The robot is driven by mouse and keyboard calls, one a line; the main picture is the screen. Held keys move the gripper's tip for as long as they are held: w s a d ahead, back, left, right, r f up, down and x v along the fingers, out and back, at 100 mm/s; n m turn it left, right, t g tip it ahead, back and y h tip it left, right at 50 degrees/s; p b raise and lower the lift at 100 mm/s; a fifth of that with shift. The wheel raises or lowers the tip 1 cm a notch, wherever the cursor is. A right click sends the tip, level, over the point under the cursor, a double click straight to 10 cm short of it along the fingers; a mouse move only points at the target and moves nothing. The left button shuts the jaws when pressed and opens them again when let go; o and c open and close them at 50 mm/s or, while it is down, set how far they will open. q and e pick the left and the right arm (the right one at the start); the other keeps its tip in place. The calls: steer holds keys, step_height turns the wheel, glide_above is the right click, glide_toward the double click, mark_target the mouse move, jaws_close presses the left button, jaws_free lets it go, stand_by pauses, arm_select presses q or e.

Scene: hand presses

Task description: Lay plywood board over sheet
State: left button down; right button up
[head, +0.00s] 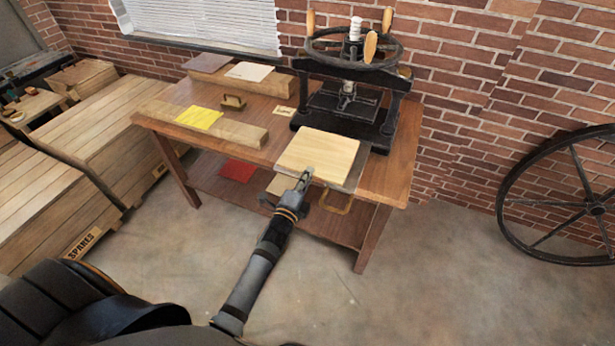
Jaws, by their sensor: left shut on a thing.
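The pale plywood board (318,150) lies flat at the front right of the table, in front of the black press. A grey plate (357,172) shows beneath or behind its right edge. My left gripper (306,177) is shut on the board's front edge. I cannot tell whether the board rests on the plate or is held just above it. Any sheet under the board is hidden. My right gripper is not in view.
The black hand press (345,115) with its handwheel stands behind the board. A wooden beam with a yellow sheet (199,117) lies to the left. A white sheet (249,71) lies at the back.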

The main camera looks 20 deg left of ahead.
arm_select(q)
steer(key=shift+f, duration=0.1)
stand_by(0.8)
steer(key=c, duration=1.4)
jaws_free()
steer(key=shift+o, duration=1.2)
steer(key=s, duration=0.6)
steer(key=shift+s+b, duration=0.3)
steer(key=shift+b, duration=0.15)
steer(key=shift+a, duration=0.1)
